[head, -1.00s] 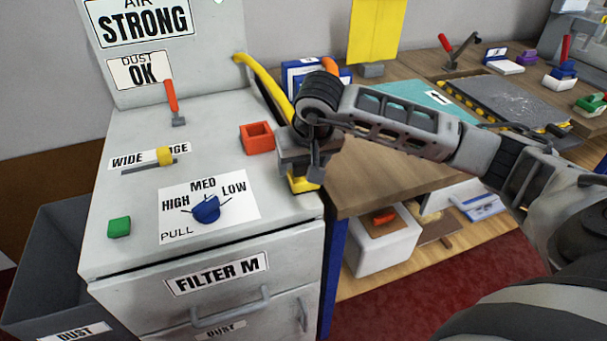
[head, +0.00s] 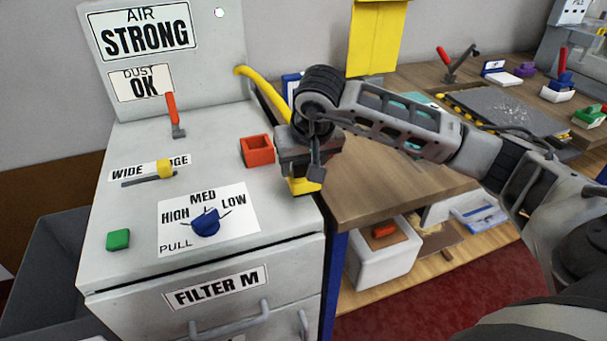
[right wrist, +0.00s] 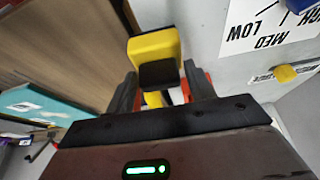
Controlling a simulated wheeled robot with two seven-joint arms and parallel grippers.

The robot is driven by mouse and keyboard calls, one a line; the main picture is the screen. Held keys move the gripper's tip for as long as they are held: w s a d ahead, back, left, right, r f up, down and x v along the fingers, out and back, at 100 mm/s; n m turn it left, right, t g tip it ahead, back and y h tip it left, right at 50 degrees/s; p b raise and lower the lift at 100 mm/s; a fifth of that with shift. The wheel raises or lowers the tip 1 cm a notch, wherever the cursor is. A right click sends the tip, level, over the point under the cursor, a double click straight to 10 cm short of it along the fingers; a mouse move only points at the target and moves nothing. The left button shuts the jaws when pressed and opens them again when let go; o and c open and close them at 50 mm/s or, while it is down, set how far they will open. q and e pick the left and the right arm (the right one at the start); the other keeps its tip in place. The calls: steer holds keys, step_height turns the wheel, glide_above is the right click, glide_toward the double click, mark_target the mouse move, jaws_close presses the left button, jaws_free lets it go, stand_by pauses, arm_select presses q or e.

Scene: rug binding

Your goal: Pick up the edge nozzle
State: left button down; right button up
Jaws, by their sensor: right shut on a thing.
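The edge nozzle appears to be the yellow piece (head: 302,187) under my right gripper (head: 303,170), at the right edge of the grey cabinet top. In the right wrist view, the yellow piece (right wrist: 153,44) with a black face sits between the two dark fingers, and the right gripper (right wrist: 160,88) is shut on it. The gripper hides much of it in the head view, and I cannot tell whether it touches the cabinet. Orange-red parts show beside the fingers in the right wrist view. My left gripper is not in view.
An orange-red open box (head: 257,151) stands just left of the gripper. A yellow hose (head: 263,88) runs from the back panel towards it. The cabinet top holds a blue knob (head: 206,222), green button (head: 118,239) and yellow slider (head: 165,169). A wooden bench (head: 375,180) lies right.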

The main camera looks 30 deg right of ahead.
steer(key=s+r+b, duration=0.2)
steer(key=s+r, duration=0.8)
steer(key=s, duration=0.4)
steer(key=shift+a, duration=0.25)
